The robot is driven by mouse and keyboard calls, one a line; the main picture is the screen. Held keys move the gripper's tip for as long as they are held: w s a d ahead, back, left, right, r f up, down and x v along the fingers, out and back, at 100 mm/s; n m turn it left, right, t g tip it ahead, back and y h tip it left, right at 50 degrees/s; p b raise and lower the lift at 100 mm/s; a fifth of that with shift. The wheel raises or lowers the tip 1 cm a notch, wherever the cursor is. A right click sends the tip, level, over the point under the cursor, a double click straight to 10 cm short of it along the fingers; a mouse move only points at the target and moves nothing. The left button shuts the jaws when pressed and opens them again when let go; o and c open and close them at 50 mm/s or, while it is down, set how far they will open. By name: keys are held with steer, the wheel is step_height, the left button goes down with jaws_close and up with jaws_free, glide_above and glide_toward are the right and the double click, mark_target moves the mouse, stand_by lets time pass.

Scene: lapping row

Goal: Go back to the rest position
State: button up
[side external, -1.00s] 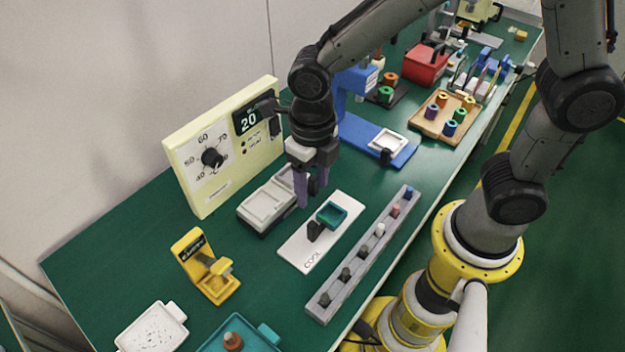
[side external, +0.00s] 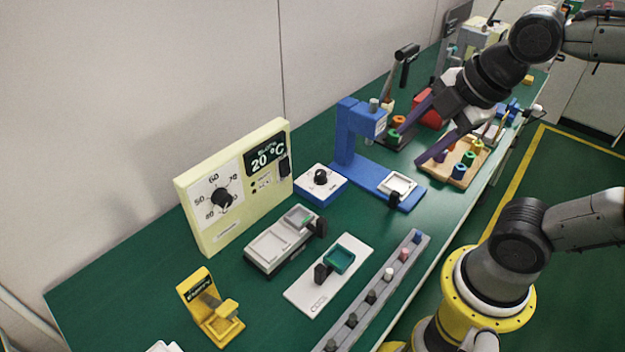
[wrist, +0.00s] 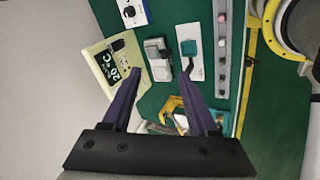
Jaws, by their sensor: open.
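My gripper (side external: 420,133) is raised above the bench on the right in the side view. Its two purple fingers are spread wide apart with nothing between them. The fingers also show in the wrist view (wrist: 160,100), open and empty over the bench. In the side view the fingers pass in front of the wooden tray (side external: 441,172) and the blue press stand, and I cannot tell how far above them they are.
A green bench (side external: 130,265) carries a cream control panel (side external: 225,205) reading 20 °C, a blue press stand (side external: 350,150), a white COOL plate (side external: 305,292) with a teal dish (side external: 340,259), a yellow stand (side external: 212,310), and a grey peg rail (side external: 380,290). A wall stands behind.

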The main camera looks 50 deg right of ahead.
steer(key=s+m, duration=0.1)
steer(key=m, duration=0.3)
steer(key=s+f+m, duration=0.1)
steer(key=m, duration=0.4)
steer(key=s+m, duration=0.1)
steer(key=m, duration=0.4)
steer(key=shift+s+d+f, duration=0.35)
steer(key=shift+s, duration=0.05)
